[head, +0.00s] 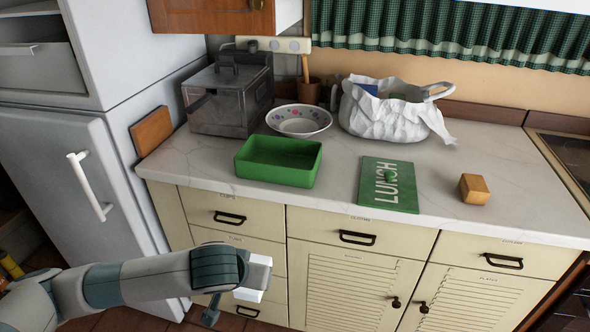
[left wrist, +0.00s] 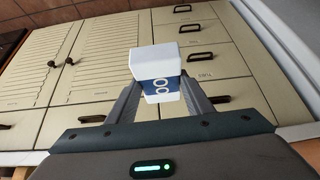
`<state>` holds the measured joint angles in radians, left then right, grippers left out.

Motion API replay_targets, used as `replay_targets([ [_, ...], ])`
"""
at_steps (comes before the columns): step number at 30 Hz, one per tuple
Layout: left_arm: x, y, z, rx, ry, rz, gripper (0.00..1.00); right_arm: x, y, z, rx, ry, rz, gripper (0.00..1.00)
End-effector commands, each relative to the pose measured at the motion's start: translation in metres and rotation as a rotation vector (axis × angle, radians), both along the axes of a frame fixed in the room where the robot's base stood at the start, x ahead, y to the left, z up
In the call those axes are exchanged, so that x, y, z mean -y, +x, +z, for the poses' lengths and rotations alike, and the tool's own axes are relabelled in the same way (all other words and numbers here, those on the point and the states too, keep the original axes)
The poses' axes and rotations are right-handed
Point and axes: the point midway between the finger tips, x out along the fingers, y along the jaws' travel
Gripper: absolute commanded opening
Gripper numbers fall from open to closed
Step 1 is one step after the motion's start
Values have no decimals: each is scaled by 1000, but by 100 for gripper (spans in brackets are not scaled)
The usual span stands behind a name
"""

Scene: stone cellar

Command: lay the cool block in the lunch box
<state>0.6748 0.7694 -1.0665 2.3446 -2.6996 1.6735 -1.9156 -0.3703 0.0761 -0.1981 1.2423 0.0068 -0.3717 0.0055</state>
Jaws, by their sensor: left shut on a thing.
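The cool block is white with a blue band, and my left gripper (left wrist: 155,98) is shut on it; the block (left wrist: 153,62) fills the space between the fingers in the left wrist view. In the head view my left gripper (head: 250,280) holds the block (head: 259,272) in front of the drawers, below the counter edge. The lunch box (head: 258,179) is an open green tray on the counter, above and beyond the gripper, and looks empty. Its green lid (head: 408,178), marked LUNCH, lies flat to its right. My right gripper is not seen.
A yellow-brown block (head: 474,189) sits right of the lid. A patterned bowl (head: 299,121), a grey metal box (head: 228,97) and a white bag (head: 390,112) stand behind. The counter (head: 338,185) is bare between box and lid. A fridge (head: 75,160) stands at left.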

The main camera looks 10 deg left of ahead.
Motion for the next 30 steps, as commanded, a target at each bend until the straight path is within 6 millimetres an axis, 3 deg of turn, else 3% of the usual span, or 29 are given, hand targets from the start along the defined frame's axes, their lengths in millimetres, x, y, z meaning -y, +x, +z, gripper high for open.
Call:
replay_targets([
  [11, 0, 1, 1, 1, 0, 0, 19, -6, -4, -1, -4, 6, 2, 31],
  [17, 0, 15, 12, 5, 5, 1, 19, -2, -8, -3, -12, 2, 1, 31],
  [23, 1, 50, 44, 8, 15, 1, 19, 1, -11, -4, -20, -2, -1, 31],
  [30, 3, 94, 102, 7, 20, -3, 19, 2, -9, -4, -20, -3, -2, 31],
])
